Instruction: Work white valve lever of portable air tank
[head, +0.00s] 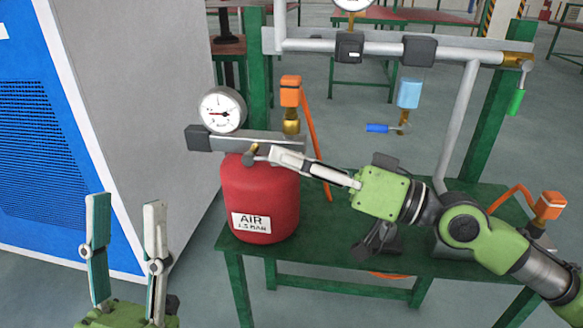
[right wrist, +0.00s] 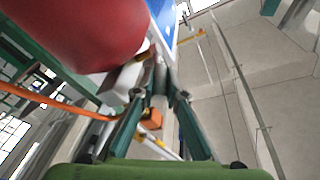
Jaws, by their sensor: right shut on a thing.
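The red portable air tank (head: 262,200), labelled "AIR 1.5 BAR", stands upright on the green table. A round pressure gauge (head: 222,110) and a grey metal bar (head: 262,141) sit on its top. My right gripper (head: 278,156) reaches in from the right and is shut at the valve on the tank's top. The white valve lever is mostly hidden by the fingers, so its angle cannot be told. In the right wrist view the fingertips (right wrist: 158,92) are close together beside the red tank (right wrist: 80,35). My left gripper (head: 126,205) is open and empty at the lower left.
The green table (head: 330,230) carries the tank. An orange valve (head: 290,92) with an orange hose and a blue-handled valve (head: 408,95) hang behind it. A grey pipe (head: 468,120) rises at the right. A blue and grey cabinet (head: 150,80) stands at the left.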

